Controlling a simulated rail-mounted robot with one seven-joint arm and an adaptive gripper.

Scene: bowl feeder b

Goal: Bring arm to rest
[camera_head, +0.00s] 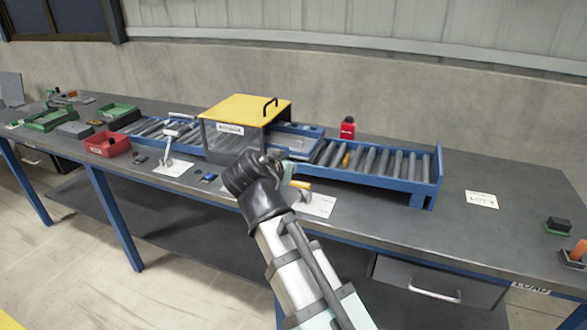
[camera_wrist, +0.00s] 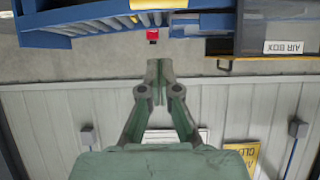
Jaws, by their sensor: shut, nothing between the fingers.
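My gripper (camera_wrist: 158,70) shows in the wrist view with its two fingers together and nothing between them. It points across the wall, below the bench things in that picture, and touches nothing that I can see. In the head view my arm reaches up from the bottom edge and ends in a dark joint in front of the yellow-topped box (camera_head: 245,108). The fingers cannot be made out clearly there.
The roller conveyor (camera_head: 437,170) runs along the bench (camera_head: 400,228), through the box. A red bottle (camera_head: 347,128) stands behind it and shows in the wrist view (camera_wrist: 153,36). A red bin (camera_head: 107,150) stands left. The bench's right front is mostly clear.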

